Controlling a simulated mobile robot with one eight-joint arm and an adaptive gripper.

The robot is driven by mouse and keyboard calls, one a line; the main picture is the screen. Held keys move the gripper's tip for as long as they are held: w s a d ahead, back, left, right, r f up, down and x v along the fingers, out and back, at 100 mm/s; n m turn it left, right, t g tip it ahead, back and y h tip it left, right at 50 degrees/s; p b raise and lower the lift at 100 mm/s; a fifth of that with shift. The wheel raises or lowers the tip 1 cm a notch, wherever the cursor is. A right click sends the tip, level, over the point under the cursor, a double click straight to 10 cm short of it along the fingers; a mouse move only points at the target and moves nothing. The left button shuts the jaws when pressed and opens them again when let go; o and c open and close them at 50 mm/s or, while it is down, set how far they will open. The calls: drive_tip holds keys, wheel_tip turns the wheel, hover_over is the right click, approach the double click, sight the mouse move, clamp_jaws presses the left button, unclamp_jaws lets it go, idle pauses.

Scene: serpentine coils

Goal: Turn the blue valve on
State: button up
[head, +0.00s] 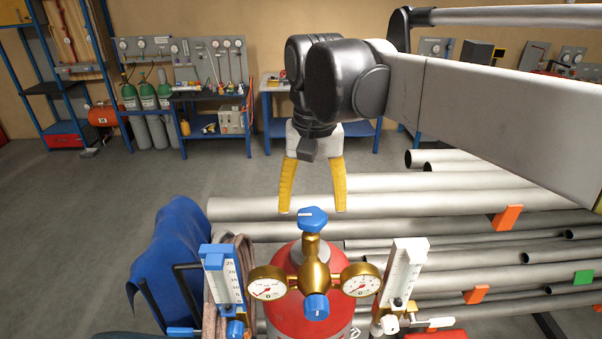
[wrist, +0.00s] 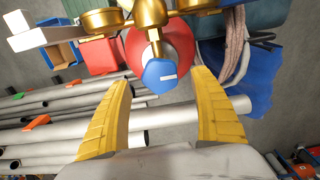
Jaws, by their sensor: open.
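A blue six-sided valve knob (head: 312,219) with a white mark sits on top of a brass regulator (head: 316,268) on a red cylinder (head: 290,318). A second blue knob (head: 316,306) is on the regulator's front. My gripper (head: 313,206) is open and empty, its yellow fingers pointing down just above and behind the top knob. In the wrist view, the knob (wrist: 160,76) shows between the two open fingertips (wrist: 163,80), with a gap on each side. I cannot tell how far below the fingertips it lies.
Round gauges (head: 268,283) flank the regulator, with a blue-framed flowmeter (head: 222,280) left and a white one (head: 403,272) right. A blue cloth (head: 172,255) hangs at left. Grey pipes (head: 470,205) are racked behind and right. Open floor (head: 100,215) lies left.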

sight(312, 216)
wheel_tip(312, 216, down, 3)
drive_tip(key=shift+s+r, duration=0.1)
drive_tip(key=shift+s, duration=0.05)
drive_tip(key=shift+f, duration=0.25)
drive_tip(key=c, duration=1.2)
